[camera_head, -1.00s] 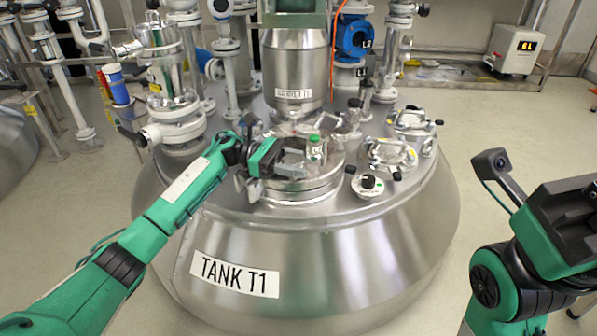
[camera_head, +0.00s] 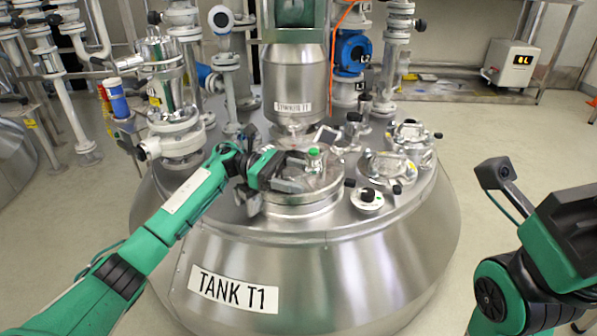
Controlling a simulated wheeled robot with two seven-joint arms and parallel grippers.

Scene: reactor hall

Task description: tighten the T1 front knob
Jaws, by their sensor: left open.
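The large steel tank T1 (camera_head: 330,270) fills the middle of the head view, with its "TANK T1" label (camera_head: 234,289) on the front. On its top is a round raised manway lid (camera_head: 300,205). A small green-topped part (camera_head: 313,153) stands on that lid. A round white-faced part with a black knob (camera_head: 367,198) sits to the right of the lid. My left gripper (camera_head: 296,172) is open over the lid, its fingers pointing right, close to the green-topped part; I cannot tell whether they touch it. My right arm is at the right edge; its fingertips are not shown.
A steel vessel (camera_head: 293,85) rises behind the lid. Clamped ports (camera_head: 385,165) stand at the lid's right. Valves and pipes (camera_head: 174,95) crowd the left rear.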

